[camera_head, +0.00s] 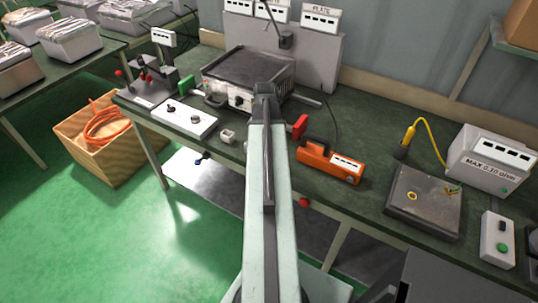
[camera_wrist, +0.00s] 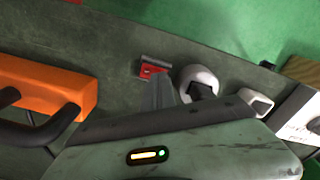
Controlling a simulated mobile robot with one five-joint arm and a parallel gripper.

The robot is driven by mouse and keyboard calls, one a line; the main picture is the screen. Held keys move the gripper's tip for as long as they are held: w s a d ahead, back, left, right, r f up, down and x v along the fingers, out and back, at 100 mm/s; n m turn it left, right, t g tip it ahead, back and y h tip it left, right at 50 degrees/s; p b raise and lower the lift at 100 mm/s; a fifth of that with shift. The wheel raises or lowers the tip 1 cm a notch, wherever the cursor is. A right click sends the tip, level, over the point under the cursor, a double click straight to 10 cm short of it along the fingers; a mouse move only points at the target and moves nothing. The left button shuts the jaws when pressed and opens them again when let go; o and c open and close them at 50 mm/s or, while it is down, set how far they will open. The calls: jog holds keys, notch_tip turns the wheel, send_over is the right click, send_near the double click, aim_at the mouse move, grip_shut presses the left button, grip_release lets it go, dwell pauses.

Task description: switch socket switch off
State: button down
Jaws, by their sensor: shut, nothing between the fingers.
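I cannot tell for sure which thing is the socket switch. A white box (camera_head: 185,118) with dark knobs lies left of my arm on the bench; its edge also shows at the right of the wrist view (camera_wrist: 304,118). An orange unit (camera_head: 328,163) with a white panel lies right of my arm; it is at the left of the wrist view (camera_wrist: 45,85). My gripper (camera_wrist: 153,75) is shut and empty, over the bench beside a round white piece (camera_wrist: 199,83) with a dark centre.
A dark plate unit (camera_head: 250,78) stands behind my arm. A small white block (camera_head: 227,136) lies near the front edge. At right are a grey plate (camera_head: 425,205) and a white box with green button (camera_head: 497,240).

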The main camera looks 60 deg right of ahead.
jog(key=shift+f+b, duration=0.3)
jog(key=shift+f, duration=0.05)
jog(key=shift+r, duration=0.15)
notch_tip(320, 180, up, 7)
jog(key=p, duration=0.7)
dwell(0.3)
